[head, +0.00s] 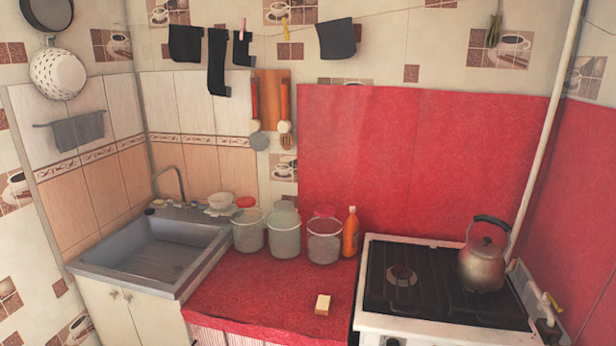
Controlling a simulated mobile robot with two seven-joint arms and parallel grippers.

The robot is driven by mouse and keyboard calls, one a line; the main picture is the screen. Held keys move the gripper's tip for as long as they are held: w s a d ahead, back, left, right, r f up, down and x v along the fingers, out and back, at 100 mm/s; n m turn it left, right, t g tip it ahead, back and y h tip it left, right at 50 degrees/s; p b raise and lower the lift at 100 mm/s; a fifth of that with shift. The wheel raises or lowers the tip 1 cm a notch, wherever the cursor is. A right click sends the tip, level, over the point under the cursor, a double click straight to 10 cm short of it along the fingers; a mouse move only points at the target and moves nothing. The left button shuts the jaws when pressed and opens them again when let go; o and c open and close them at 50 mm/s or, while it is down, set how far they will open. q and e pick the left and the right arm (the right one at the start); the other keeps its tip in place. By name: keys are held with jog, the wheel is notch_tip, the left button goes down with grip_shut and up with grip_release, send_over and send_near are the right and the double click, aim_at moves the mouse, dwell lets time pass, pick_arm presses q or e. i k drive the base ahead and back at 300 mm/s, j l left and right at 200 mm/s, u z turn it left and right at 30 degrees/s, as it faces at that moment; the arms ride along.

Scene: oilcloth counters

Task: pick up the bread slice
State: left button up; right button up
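The bread slice (323,304) is a small pale block with a brown side. It lies on the red oilcloth counter (255,290), near the front right part, between the sink and the stove. Nothing touches it. Neither of my grippers shows in the head view.
Several clear jars, one of them here (324,241), and an orange bottle (351,232) stand behind the bread. The white stove (440,325) with a metal kettle (482,266) is at the right. The sink (150,262) is at the left. The counter around the bread is clear.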

aim_at(322, 305)
jog(key=i+j+z, duration=0.1)
jog(key=i+j, duration=0.3)
jog(key=j, duration=0.25)
jog(key=i+j+z, duration=0.15)
jog(key=i+j, duration=0.25)
jog(key=j, duration=0.25)
jog(key=i+j+z, duration=0.15)
jog(key=j, duration=0.2)
jog(key=i+j, duration=0.2)
jog(key=j, duration=0.15)
jog(key=i+j+z, duration=0.15)
jog(key=j, duration=0.25)
jog(key=i+j, duration=0.2)
jog(key=j, duration=0.15)
jog(key=z, duration=0.05)
